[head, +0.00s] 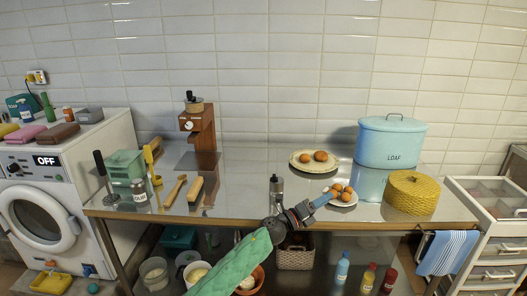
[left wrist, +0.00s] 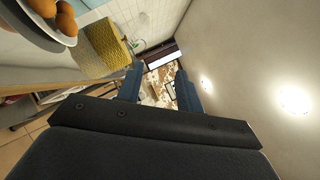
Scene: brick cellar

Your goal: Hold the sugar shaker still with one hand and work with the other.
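A small clear shaker with a dark top (head: 276,187), which I take for the sugar shaker, stands upright near the counter's front edge. Its lower part is partly hidden by my left arm. My left gripper (head: 328,197) is to the right of the shaker and apart from it, pointing right, in front of the plate of eggs. In the left wrist view its two blue fingers (left wrist: 158,70) are spread with nothing between them. The shaker does not show in the left wrist view. My right gripper is not in view.
The steel counter (head: 240,195) has free room in its middle. A plate of eggs (head: 345,202), a second plate (head: 303,166), a yellow basket (head: 411,192) and a blue LOAF tin (head: 390,142) stand right.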

